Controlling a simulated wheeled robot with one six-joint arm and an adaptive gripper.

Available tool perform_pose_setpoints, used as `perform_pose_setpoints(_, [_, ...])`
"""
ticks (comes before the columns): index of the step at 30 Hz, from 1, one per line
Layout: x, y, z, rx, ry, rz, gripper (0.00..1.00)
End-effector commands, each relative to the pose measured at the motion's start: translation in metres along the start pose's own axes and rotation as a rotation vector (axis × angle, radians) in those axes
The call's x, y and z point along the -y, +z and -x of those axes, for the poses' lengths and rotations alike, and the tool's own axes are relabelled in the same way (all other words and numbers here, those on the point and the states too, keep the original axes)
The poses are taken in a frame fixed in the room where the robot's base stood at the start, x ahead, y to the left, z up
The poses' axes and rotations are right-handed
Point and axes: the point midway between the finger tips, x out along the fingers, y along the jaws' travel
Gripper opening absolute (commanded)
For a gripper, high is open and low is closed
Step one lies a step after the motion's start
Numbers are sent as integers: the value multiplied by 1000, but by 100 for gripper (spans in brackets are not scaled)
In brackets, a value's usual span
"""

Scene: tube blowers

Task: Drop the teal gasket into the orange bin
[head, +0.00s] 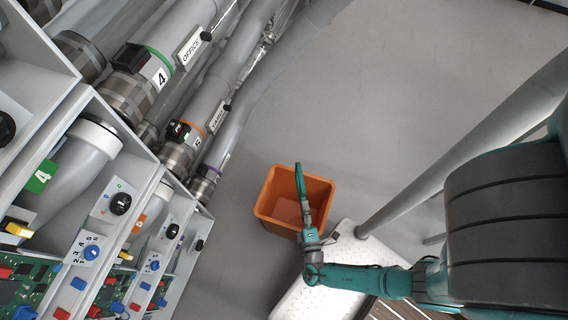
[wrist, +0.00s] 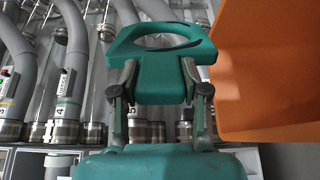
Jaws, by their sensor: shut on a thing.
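The teal gasket (wrist: 122,48) is a flat piece with a large round opening, held at the tips of my gripper (wrist: 162,88) in the wrist view. In the head view the gasket (head: 299,180) shows nearly edge-on, over the orange bin. The orange bin (head: 268,207) stands on the grey floor with its open top facing up; its inside looks empty where I can see it. The bin's wall (wrist: 270,70) fills the right side of the wrist view. My gripper (head: 306,222) is shut on the gasket near the bin's front right rim.
A white perforated surface (head: 335,285) lies just right of the bin, with a grey pole (head: 450,155) rising beyond it. Grey cabinets with tubes, knobs and circuit boards (head: 90,260) line the left. The floor (head: 400,70) behind the bin is clear.

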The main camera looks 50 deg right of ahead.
Motion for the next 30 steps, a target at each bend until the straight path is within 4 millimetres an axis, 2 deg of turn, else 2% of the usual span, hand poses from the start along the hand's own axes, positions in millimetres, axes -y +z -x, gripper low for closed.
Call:
perform_pose_setpoints(5, [6, 6, 3, -1, 0, 1, 8])
perform_pose_setpoints(18, [49, 5, 2, -1, 0, 1, 8])
perform_pose_setpoints(30, [60, 6, 3, -1, -1, 0, 8])
